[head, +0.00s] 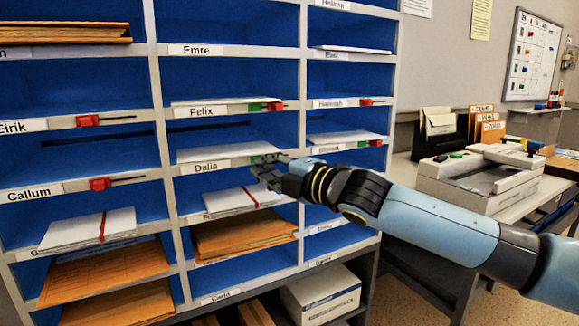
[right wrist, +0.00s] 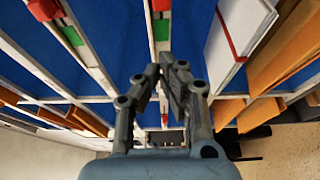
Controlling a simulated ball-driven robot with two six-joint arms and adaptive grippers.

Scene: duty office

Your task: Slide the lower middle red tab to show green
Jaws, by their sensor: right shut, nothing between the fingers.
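The lower middle tab sits on the Dalia shelf edge (head: 232,162). A green patch (head: 256,159) shows there just left of my right gripper (head: 264,168), whose fingers hide the tab's red part in the head view. In the right wrist view the red tab (right wrist: 162,5) shows at the top edge with the green patch (right wrist: 162,28) beside it. My right gripper (right wrist: 168,66) is shut and empty in front of this shelf edge; I cannot tell if it touches the tab. My left gripper is not in view.
The Felix tab (head: 275,106) above shows red with green to its left. Red tabs at Eirik (head: 88,121) and Callum (head: 100,184) show no green. Papers and orange envelopes (head: 240,235) lie in the compartments. A desk with a grey machine (head: 480,180) stands right.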

